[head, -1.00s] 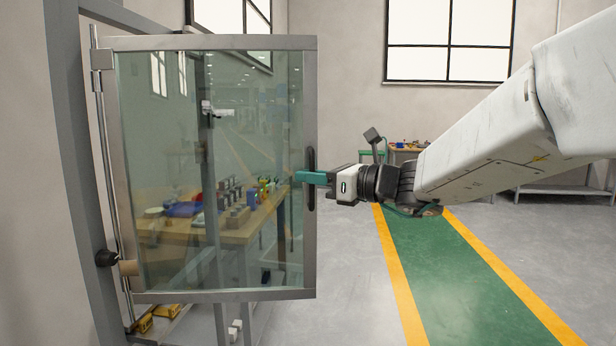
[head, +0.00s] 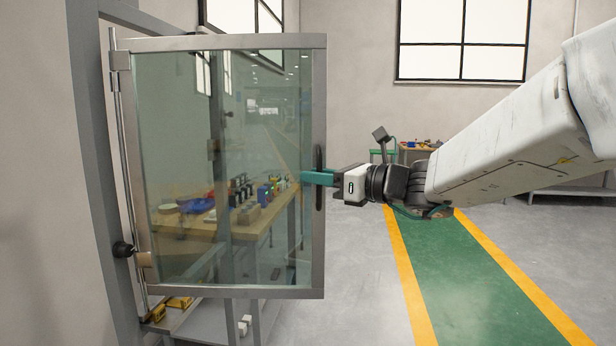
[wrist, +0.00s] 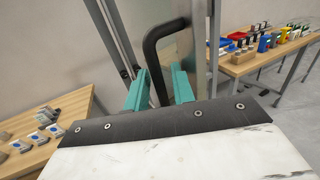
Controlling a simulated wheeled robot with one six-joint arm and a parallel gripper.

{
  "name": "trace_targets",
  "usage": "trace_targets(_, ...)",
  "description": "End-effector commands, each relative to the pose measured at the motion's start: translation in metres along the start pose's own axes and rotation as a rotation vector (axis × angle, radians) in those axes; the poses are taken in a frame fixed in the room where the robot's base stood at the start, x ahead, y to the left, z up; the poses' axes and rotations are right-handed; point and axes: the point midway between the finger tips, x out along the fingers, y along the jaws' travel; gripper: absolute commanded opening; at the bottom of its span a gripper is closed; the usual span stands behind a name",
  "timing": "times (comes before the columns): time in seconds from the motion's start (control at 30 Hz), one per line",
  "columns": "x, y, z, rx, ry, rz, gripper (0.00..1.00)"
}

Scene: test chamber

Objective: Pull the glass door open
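The glass door (head: 220,293) has a grey metal frame and is hinged on its left side. In the head view it stands swung out from the cabinet frame, partly open. Its black vertical handle (head: 319,160) is on the right edge of the frame. My gripper (head: 312,178) comes in from the right with its teal fingers at the middle of the handle. In the wrist view the black handle (wrist: 151,50) passes down between the two teal fingers of my gripper (wrist: 160,86), which look closed around it. The exact finger contact is partly hidden.
The grey cabinet post (head: 100,180) stands left of the door. A workbench (head: 250,222) with several small items shows through the glass. Yellow items (head: 178,303) lie low by the hinge side. The green floor lane (head: 470,280) at the right is clear.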

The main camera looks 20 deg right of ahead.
Motion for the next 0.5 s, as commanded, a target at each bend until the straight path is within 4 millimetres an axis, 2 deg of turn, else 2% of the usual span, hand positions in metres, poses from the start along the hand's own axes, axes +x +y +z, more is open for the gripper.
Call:
trace_targets(0.17,-0.016,-0.002,0.000,-0.001,0.000,-0.005,0.25)
trace_targets(0.4,-0.057,-0.002,0.000,-0.002,0.000,-0.009,0.25)
trace_targets(0.5,-0.069,-0.003,0.000,-0.001,-0.001,-0.008,0.25)
